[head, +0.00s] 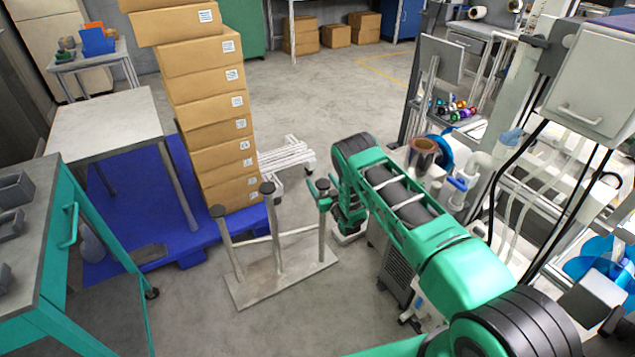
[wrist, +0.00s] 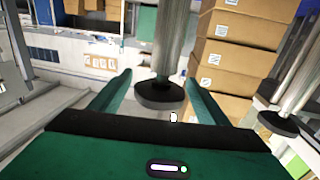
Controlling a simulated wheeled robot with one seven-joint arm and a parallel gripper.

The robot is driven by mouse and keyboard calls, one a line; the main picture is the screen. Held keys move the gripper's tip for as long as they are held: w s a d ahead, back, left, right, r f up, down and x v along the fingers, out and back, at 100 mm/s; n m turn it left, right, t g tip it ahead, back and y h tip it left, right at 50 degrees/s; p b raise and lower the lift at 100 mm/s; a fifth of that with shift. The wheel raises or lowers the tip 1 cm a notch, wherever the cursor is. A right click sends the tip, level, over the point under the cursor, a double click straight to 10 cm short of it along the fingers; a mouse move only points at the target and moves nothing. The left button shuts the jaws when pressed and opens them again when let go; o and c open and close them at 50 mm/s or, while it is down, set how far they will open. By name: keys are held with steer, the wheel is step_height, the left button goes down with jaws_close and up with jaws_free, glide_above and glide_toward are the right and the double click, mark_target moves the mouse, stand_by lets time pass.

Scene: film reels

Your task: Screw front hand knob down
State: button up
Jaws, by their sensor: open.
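A metal stand (head: 285,275) on the floor has a flat base and three upright posts, each topped by a dark round hand knob. The knobs are at left (head: 218,211), middle (head: 267,187) and right (head: 322,184). My gripper (head: 322,188) is at the right knob, its green fingers on either side of it. In the wrist view, my gripper (wrist: 158,85) is open, with a dark knob (wrist: 160,95) on its post between the fingers. There is a gap at the left finger; the knob looks close to the right one, contact unclear. Another knob (wrist: 278,122) is at right.
A tall stack of cardboard boxes (head: 215,130) stands on a blue pallet (head: 185,235) behind the stand. A green workbench (head: 60,250) is at left. Machinery (head: 560,180) crowds the right. Bare floor (head: 220,315) lies in front of the stand.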

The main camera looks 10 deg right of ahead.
steer(key=shift+w+a, duration=0.2)
steer(key=shift+w, duration=0.8)
steer(key=c, duration=1)
steer(key=shift+a, duration=0.4)
steer(key=shift+c, duration=0.2)
steer(key=shift+d+h, duration=0.3)
steer(key=shift+d, duration=0.1)
